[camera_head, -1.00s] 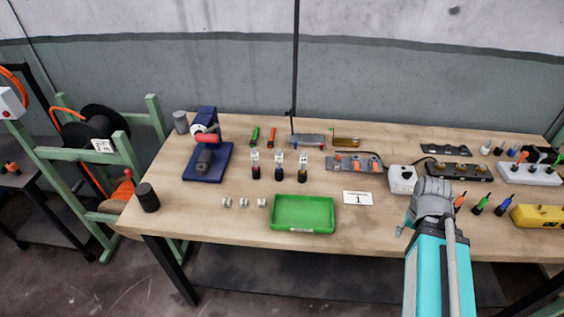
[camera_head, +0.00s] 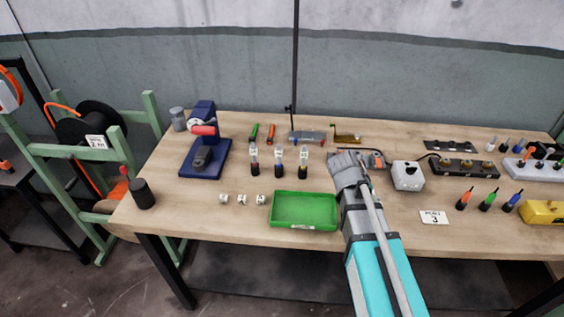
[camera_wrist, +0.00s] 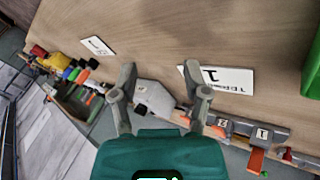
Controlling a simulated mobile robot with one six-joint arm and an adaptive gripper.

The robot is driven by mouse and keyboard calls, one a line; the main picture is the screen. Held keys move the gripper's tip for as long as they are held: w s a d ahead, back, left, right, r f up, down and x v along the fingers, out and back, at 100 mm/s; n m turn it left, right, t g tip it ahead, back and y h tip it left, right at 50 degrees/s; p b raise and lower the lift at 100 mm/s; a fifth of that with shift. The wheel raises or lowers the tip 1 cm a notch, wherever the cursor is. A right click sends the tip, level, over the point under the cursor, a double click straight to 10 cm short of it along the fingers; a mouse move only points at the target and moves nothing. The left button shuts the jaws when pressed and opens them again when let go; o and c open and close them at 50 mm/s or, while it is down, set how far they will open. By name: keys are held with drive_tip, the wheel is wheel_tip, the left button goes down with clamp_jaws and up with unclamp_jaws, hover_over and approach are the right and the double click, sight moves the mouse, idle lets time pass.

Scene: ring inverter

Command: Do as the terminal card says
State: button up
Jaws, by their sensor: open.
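The terminal card (camera_wrist: 220,78) lies flat on the bench and reads TERMINAL 1 in the wrist view; my arm hides it in the head view. My gripper (camera_head: 350,165) is open and empty above the bench, right of the green tray. In the wrist view, my gripper (camera_wrist: 160,70) has its fingers spread, and the card lies beside the right fingertip. A grey terminal block (camera_head: 377,157) with orange levers is partly hidden behind my gripper. In the wrist view, the block (camera_wrist: 240,130) shows labels 1 and 2.
A green tray (camera_head: 305,194) stands at the front. A white box (camera_head: 407,175) and a second card (camera_head: 433,217) with a 3 lie right of my arm. Coloured-tip tools (camera_head: 487,202) stand right.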

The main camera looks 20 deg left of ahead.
sight(279, 146)
drive_tip(key=w+a+t, duration=0.1)
drive_tip(key=a, duration=0.2)
drive_tip(key=w+a+t+h+b, duration=0.1)
drive_tip(key=a, duration=0.2)
drive_tip(key=a+m+t+h+b, duration=0.1)
drive_tip(key=a, duration=0.2)
drive_tip(key=shift+w+a+r, duration=0.2)
drive_tip(key=shift+w+a, duration=0.1)
drive_tip(key=shift+w, duration=0.1)
drive_tip(key=a+t+b, duration=0.1)
drive_tip(key=a, duration=0.2)
drive_tip(key=a+r+t+h+b, duration=0.1)
drive_tip(key=a, duration=0.2)
drive_tip(key=a+m+t, duration=0.1)
drive_tip(key=a, duration=0.3)
drive_tip(key=shift+w+r+b, duration=0.1)
drive_tip(key=shift+r+b, duration=0.25)
drive_tip(key=shift+b, duration=0.05)
drive_tip(key=s+a+r+m+t+b, duration=0.1)
drive_tip(key=s+a+r+t+b, duration=0.1)
drive_tip(key=a, duration=0.8)
drive_tip(key=s+a+r+t+b, duration=0.1)
drive_tip(key=s+a+t, duration=0.3)
drive_tip(key=a, duration=0.5)
drive_tip(key=shift+a+r+m+t+b, duration=0.4)
drive_tip(key=shift+r+t, duration=0.1)
drive_tip(key=shift+r, duration=0.2)
drive_tip(key=shift+d, duration=0.2)
drive_tip(key=x, duration=0.8)
drive_tip(key=shift+x, duration=2.8)
